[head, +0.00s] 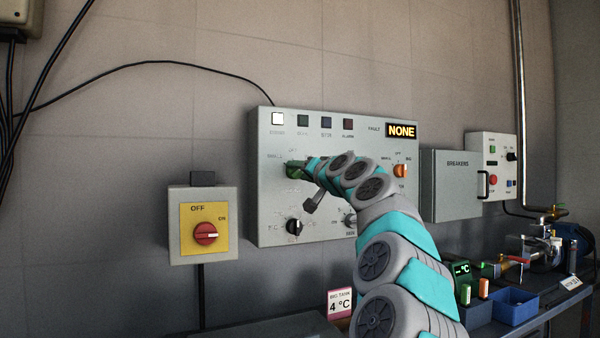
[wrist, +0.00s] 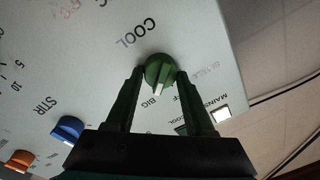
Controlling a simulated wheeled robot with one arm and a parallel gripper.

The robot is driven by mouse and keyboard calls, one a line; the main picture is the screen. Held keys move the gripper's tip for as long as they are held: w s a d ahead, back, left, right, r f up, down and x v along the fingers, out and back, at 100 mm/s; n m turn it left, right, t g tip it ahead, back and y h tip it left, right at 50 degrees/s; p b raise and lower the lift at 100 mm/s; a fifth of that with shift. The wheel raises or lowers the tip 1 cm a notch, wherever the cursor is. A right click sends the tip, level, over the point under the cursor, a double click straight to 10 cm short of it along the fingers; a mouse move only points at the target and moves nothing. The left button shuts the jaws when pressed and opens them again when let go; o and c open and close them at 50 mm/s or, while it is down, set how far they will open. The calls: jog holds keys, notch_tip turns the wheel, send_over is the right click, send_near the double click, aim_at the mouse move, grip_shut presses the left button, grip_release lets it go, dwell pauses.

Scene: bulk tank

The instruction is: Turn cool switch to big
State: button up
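The cool switch is a green knob (wrist: 160,69) with a white pointer mark, on the grey control panel (head: 325,125). In the wrist view, the COOL label stands above it and the picture is turned nearly upside down. The white mark points straight down at the word BIG. My gripper (wrist: 160,74) has its dark fingers on both sides of the knob, close against its edges. In the head view my gripper (head: 297,170) is at the panel's left side, and the fingers and my arm partly hide the knob.
Below the cool switch is a black knob (head: 294,227). An orange knob (head: 400,171) is at the panel's right; a blue knob (wrist: 68,129) shows in the wrist view. A red OFF/ON switch (head: 206,234) is left of the panel, the breaker box (head: 455,190) right.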

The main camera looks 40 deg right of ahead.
jog(key=o, duration=0.4)
jog(key=shift+s, duration=0.1)
jog(key=b+v, duration=0.1)
jog(key=v, duration=0.6)
jog(key=shift+s, duration=0.3)
jog(key=shift+f, duration=0.1)
dwell(0.4)
